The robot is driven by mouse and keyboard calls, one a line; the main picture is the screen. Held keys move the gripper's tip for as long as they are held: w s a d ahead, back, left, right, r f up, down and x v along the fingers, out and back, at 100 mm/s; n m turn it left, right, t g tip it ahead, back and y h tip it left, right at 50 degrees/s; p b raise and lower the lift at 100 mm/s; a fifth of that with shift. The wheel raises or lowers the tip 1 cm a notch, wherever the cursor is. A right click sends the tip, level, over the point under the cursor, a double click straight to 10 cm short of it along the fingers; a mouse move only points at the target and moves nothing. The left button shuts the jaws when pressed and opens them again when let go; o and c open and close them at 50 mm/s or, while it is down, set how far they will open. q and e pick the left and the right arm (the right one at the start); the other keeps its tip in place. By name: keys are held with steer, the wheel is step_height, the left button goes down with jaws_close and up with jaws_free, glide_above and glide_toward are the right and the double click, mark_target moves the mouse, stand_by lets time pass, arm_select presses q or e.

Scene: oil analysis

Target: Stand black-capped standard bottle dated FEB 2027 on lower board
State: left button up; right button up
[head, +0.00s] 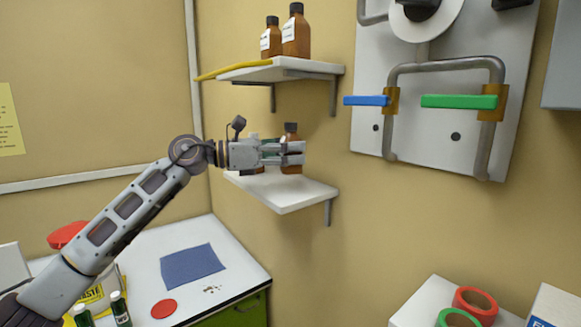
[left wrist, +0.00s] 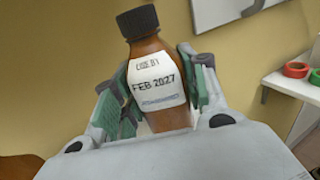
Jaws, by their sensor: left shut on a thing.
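A brown bottle with a black cap (left wrist: 158,85) and a white label reading FEB 2027 is between the green-padded fingers of my left gripper (left wrist: 163,98) in the left wrist view. In the head view the bottle (head: 291,129) shows above and below the fingers of my left gripper (head: 290,152), which is shut on it. The gripper is over the lower board (head: 295,195), a white wall shelf. The bottle looks nearly upright; whether its base touches the board is hard to tell. My right gripper is not in view.
Two brown bottles (head: 295,35) stand on the upper board (head: 290,69), with a yellow strip (head: 232,70) along its edge. Right of the boards is a pipe panel with blue and green handles (head: 459,101). Below is a bench with a blue cloth (head: 192,266). The lower board's right front is clear.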

mark_target(281, 168)
arm_select(q)
steer(key=shift+f, duration=0.55)
step_height(281, 168, down, 2)
steer(key=shift+f, duration=0.3)
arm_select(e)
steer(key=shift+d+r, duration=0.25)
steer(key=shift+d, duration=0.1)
arm_select(q)
steer(key=shift+f, duration=0.2)
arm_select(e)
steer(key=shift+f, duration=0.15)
arm_select(q)
steer(key=o, duration=1.1)
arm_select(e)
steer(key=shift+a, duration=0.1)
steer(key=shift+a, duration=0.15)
arm_select(q)
steer(key=shift+r+p, duration=0.25)
steer(key=shift+p, duration=0.05)
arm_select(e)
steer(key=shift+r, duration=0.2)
